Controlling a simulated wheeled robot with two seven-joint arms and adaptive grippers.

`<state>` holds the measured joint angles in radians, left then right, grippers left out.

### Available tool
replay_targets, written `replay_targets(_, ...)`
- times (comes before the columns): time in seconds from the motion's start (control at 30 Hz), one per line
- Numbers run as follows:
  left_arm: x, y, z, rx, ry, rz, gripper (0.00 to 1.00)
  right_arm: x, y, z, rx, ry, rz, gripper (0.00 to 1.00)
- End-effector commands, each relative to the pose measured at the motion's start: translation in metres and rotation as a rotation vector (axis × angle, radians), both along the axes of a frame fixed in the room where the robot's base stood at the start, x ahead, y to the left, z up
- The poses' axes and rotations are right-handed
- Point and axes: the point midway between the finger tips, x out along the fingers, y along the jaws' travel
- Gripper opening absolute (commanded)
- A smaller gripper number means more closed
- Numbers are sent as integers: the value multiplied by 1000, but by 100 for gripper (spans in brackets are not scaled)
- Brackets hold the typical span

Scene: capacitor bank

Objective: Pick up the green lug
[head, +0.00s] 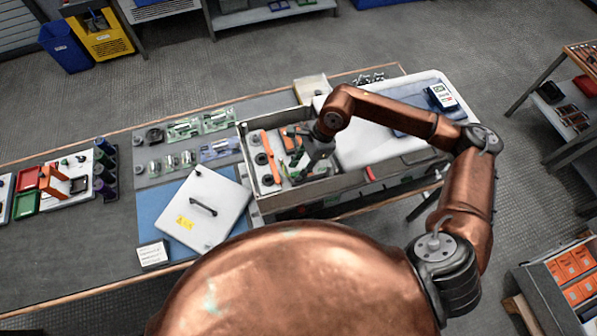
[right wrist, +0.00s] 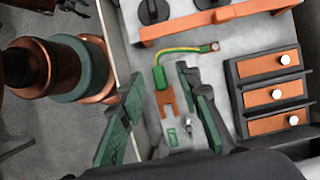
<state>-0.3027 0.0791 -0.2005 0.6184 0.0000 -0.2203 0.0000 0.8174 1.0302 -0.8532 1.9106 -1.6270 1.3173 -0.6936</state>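The green lug (right wrist: 160,78) is a green sleeve with a flat copper tongue at its near end. A yellow-green wire (right wrist: 183,51) runs from its far end to a small stud on the light floor of the open cabinet. My right gripper (right wrist: 158,92) reaches down into the cabinet, and its dark green fingers are spread on either side of the lug with nothing held. In the head view the right gripper (head: 299,176) is over the cabinet interior, and the lug is too small to make out surely. My left gripper is not in view.
The cabinet (head: 262,207) has raised walls. Inside, an orange bar (right wrist: 215,18) lies beyond the lug, and a dark block with orange strips (right wrist: 272,92) stands to its right. A white lid with a handle (head: 203,208) lies left of the cabinet.

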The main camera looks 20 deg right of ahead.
Motion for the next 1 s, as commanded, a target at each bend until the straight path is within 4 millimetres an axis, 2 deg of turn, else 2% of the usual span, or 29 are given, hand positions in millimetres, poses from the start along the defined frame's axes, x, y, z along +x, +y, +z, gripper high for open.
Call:
replay_targets(0.1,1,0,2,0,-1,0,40,-1,3,-8,1,1,-1,31)
replay_targets(0.33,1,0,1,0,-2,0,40,-1,3,-9,0,1,-2,30)
replay_targets(0.77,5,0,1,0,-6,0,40,-1,2,-9,1,1,-3,1)
replay_targets(1.0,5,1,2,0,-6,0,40,-1,2,-9,1,1,-3,0)
